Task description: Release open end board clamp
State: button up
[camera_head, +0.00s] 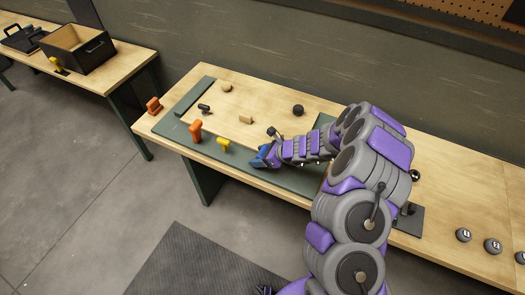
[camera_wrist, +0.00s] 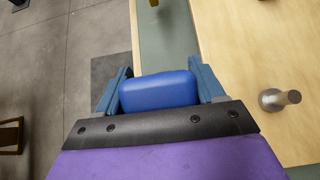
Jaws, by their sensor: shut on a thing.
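My gripper (camera_head: 262,156) reaches to the front edge of the workbench. In the wrist view my gripper (camera_wrist: 159,84) is shut on a rounded blue handle (camera_wrist: 158,92), with a finger at each side of it. The blue handle (camera_head: 260,159) is small and partly hidden in the head view. I cannot tell whether it is the end board clamp, or whether it is fastened to the bench. An orange upright handle (camera_head: 195,131) and a yellow handle (camera_head: 222,144) stand left of my gripper along the same green front strip.
The workbench holds a black knob (camera_head: 298,109), a wooden knob (camera_head: 227,87), a small wooden block (camera_head: 246,119) and a dark handle (camera_head: 204,109). A smaller orange handle (camera_head: 153,105) is at the left end. Numbered round weights (camera_head: 464,235) lie at right. A dark mat (camera_head: 195,265) covers floor in front.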

jog(key=shift+w+a+r+g+h+p, duration=0.25)
jog(key=shift+a+h+p, duration=0.35)
jog(key=shift+p, duration=0.65)
jog(key=shift+w+a+r+g+h+p, duration=0.15)
jog(key=shift+w+a+r+h+p, duration=0.2)
jog(key=shift+h+p, duration=0.7)
jog(key=shift+a+p, duration=0.2)
jog(key=shift+p, duration=0.4)
jog(key=shift+w+a, duration=0.1)
jog(key=shift+a, duration=0.05)
jog(key=shift+a+p, duration=0.15)
jog(key=shift+p, duration=0.2)
jog(key=shift+w+a+f, duration=0.1)
jog(key=shift+a+f, duration=0.15)
jog(key=shift+a, duration=0.1)
jog(key=shift+f, duration=0.15)
jog(key=o, duration=1.4)
jog(key=shift+a+f, duration=0.1)
jog(key=shift+f, duration=0.05)
jog(key=shift+o, duration=0.2)
